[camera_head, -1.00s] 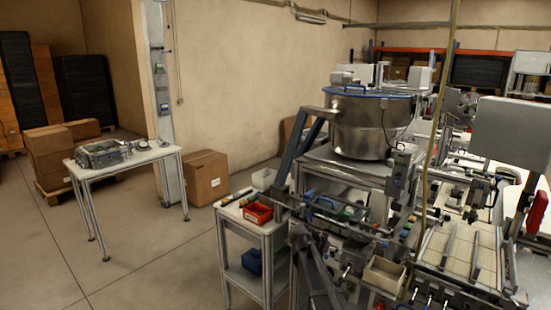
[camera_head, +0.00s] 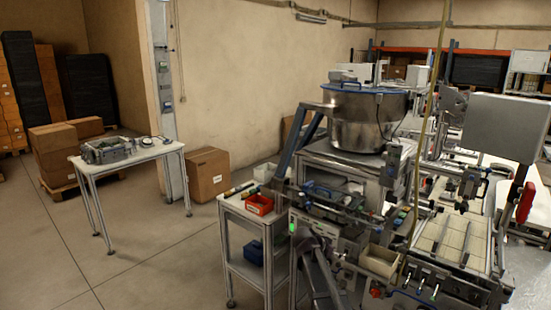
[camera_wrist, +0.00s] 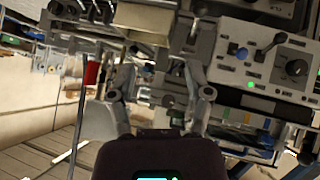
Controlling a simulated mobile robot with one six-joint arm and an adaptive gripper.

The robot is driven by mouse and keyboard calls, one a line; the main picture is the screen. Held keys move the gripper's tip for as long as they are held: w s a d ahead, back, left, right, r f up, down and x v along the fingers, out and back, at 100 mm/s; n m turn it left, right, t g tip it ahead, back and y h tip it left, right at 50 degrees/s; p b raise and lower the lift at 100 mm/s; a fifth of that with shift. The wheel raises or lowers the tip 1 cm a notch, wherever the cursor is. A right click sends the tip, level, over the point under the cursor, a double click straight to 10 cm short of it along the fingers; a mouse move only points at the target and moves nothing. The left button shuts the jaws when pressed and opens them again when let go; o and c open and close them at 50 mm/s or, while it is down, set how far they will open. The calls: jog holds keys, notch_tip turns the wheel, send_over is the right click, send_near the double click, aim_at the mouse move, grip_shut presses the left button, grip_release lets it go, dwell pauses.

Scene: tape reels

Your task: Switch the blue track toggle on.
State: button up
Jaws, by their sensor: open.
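In the wrist view, a light control panel (camera_wrist: 225,72) at upper right carries a round blue part (camera_wrist: 241,54). A lever with a dark tip (camera_wrist: 269,45) stands beside it, and a black knob (camera_wrist: 295,68) sits further right. The blue part is small and blurred, so its on or off position cannot be told. My gripper (camera_wrist: 160,78) is open, its two fingers spread and empty, with the panel off to their right. No contact with the panel shows. In the head view my arm crosses the machine front, and the fingertips cannot be made out.
A cream bin (camera_head: 380,261) sits on the machine front. A small table with a red bin (camera_head: 259,205) stands left of it. A large steel drum (camera_head: 366,118) rises behind.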

jog(key=s+a+f+n+g+y+b, duration=0.1)
jog(key=s+f, duration=0.3)
jog(key=s, duration=0.4)
jog(key=s+a+f+n+g+y+b, duration=0.1)
jog(key=s+f+n+y+b, duration=0.3)
jog(key=s, duration=0.5)
jog(key=s+a+f+n+g+y+b, duration=0.1)
jog(key=s+f+n+g+y+b, duration=0.1)
jog(key=s+f, duration=0.4)
jog(key=s+y+b, duration=0.1)
jog(key=s, duration=0.2)
jog(key=shift+a+f+g, duration=0.25)
jog(key=shift+g, duration=0.15)
